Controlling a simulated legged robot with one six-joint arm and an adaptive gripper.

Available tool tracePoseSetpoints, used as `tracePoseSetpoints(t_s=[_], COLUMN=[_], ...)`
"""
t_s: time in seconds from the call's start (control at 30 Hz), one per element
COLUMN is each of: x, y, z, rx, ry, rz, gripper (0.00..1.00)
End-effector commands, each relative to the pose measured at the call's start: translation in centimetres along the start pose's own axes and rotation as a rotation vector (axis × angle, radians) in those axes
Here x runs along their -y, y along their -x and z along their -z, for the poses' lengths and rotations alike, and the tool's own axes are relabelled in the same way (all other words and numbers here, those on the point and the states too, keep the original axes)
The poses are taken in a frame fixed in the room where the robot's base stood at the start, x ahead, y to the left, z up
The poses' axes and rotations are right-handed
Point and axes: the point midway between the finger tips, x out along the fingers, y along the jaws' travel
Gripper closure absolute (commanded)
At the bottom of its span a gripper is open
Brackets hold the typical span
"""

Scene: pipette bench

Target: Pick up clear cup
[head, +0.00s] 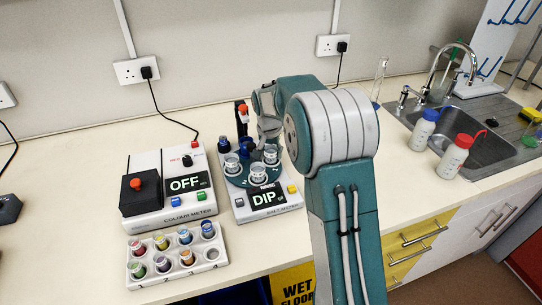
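Several clear cups stand on the dark round platform of the meter whose screen reads DIP (267,197). One clear cup (258,173) is at the front, another clear cup (231,164) is at the left, and a third clear cup (271,154) is at the right. Dark blue items stand behind them. My gripper (270,145) points down over the back right of this platform, close to the right cup. My arm partly hides it. I cannot tell whether its fingers are open or touching anything.
Left of it stands the colour meter (184,210), its screen reading OFF. In front is a white rack (160,279) of coloured vials. A red-capped bottle (455,155) and a blue-capped bottle (421,131) stand by the sink (480,130). The bench's left side is mostly clear.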

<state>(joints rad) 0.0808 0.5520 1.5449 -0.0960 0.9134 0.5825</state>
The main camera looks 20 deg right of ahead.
Motion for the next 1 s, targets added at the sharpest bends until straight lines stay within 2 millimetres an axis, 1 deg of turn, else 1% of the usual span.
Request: tracePoseSetpoints(t_s=[0.3,0.47,0.57,0.67,1.0], x=[0.0,0.0,0.0,0.0,-1.7], y=[-0.2,0.4,1.4,2.9,7.5], z=[-0.1,0.0,0.2,0.5,-2.0], rx=[0.004,0.004,0.002,0.0,0.001], ry=[0.0,0.0,0.0,0.0,0.0], rz=[-0.002,-0.002,-0.001,0.001,0.0], gripper=[0.86,0.86,0.86,0.86,0.86])
